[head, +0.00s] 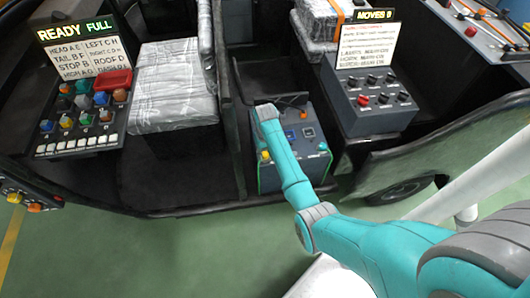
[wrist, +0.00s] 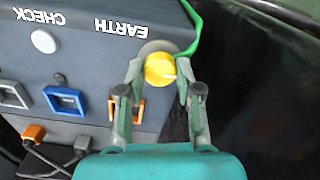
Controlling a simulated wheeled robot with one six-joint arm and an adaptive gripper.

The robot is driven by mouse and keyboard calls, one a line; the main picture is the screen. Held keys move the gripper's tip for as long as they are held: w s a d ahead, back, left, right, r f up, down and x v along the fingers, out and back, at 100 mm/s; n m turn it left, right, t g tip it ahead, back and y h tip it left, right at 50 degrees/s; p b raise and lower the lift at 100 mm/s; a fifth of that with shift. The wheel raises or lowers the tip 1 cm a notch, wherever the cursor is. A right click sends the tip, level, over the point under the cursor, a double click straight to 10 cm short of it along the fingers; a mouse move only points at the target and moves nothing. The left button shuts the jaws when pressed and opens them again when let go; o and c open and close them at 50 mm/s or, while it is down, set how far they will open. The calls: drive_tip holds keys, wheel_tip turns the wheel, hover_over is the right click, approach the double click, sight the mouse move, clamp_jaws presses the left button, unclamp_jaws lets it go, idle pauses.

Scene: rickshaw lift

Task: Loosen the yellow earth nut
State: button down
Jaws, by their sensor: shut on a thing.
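The yellow earth nut (wrist: 161,70) sits on a round grey base on the dark panel, beside the upside-down word EARTH. My gripper (wrist: 160,66) has one finger on each side of the nut and is shut on it. A green wire (wrist: 198,28) runs close beside the nut at the panel's edge. In the head view my teal arm reaches over the floor box (head: 315,172). It hides the fingers there.
The panel also has a white CHECK button (wrist: 44,41), a blue-framed socket (wrist: 65,100) and an orange plug (wrist: 33,133) with cables. A switch console (head: 372,98) stands right of the box. A wrapped seat (head: 174,88) and a button board (head: 85,112) are left.

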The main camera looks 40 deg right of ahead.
drive_tip(key=shift+n, duration=0.3)
drive_tip(key=n, duration=0.4)
drive_tip(key=shift+n, duration=0.4)
drive_tip(key=n, duration=0.4)
drive_tip(key=shift+n, duration=0.3)
drive_tip(key=n, duration=0.5)
drive_tip(key=shift+n, duration=2.4)
drive_tip(key=c, duration=0.8)
unclamp_jaws()
drive_tip(key=shift+o, duration=0.2)
